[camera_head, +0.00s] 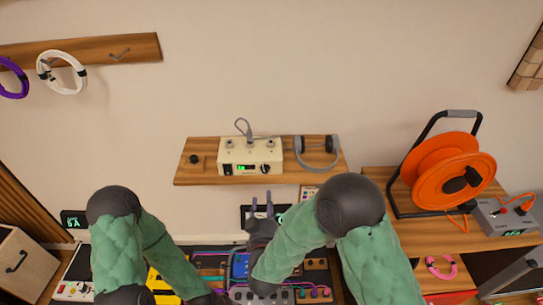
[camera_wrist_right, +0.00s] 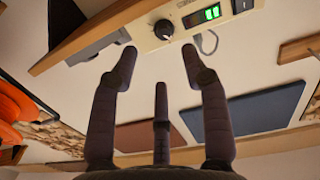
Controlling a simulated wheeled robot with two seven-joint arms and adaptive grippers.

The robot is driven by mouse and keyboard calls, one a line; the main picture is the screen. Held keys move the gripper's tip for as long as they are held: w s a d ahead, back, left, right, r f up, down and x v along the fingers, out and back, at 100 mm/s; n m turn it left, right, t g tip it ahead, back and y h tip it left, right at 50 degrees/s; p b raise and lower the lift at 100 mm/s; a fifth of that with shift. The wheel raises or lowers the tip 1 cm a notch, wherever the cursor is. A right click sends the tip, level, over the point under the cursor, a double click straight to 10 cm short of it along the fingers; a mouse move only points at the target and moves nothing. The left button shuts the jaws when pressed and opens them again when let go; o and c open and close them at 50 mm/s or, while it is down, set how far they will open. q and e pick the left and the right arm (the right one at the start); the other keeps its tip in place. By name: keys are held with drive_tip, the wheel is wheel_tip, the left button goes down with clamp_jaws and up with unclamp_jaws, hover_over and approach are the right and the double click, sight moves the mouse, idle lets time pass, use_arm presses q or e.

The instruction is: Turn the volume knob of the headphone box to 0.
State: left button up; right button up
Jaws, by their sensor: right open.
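The headphone box (camera_head: 250,157) is a cream box on the wooden wall shelf (camera_head: 205,175), with jacks on top and a small lit green display. Its dark round volume knob (camera_head: 265,170) is at the right of its front. In the right wrist view the knob (camera_wrist_right: 164,29) shows a pale pointer mark, beside the green display (camera_wrist_right: 203,15). My right gripper (camera_head: 262,206) is below and in front of the box, fingers pointing up. It is open and empty, and the knob appears beyond the gap between its fingertips (camera_wrist_right: 158,55), apart from them. My left gripper is not visible; only its arm shows.
An orange cable reel (camera_head: 450,170) stands on the right table. A pedalboard with cables lies below my arms.

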sight(265, 173)
drive_tip(key=w, duration=0.3)
drive_tip(key=w+b, duration=0.1)
drive_tip(key=w, duration=0.3)
drive_tip(key=w+r, duration=0.1)
drive_tip(key=w, duration=0.3)
drive_tip(key=shift+d, duration=0.15)
clamp_jaws()
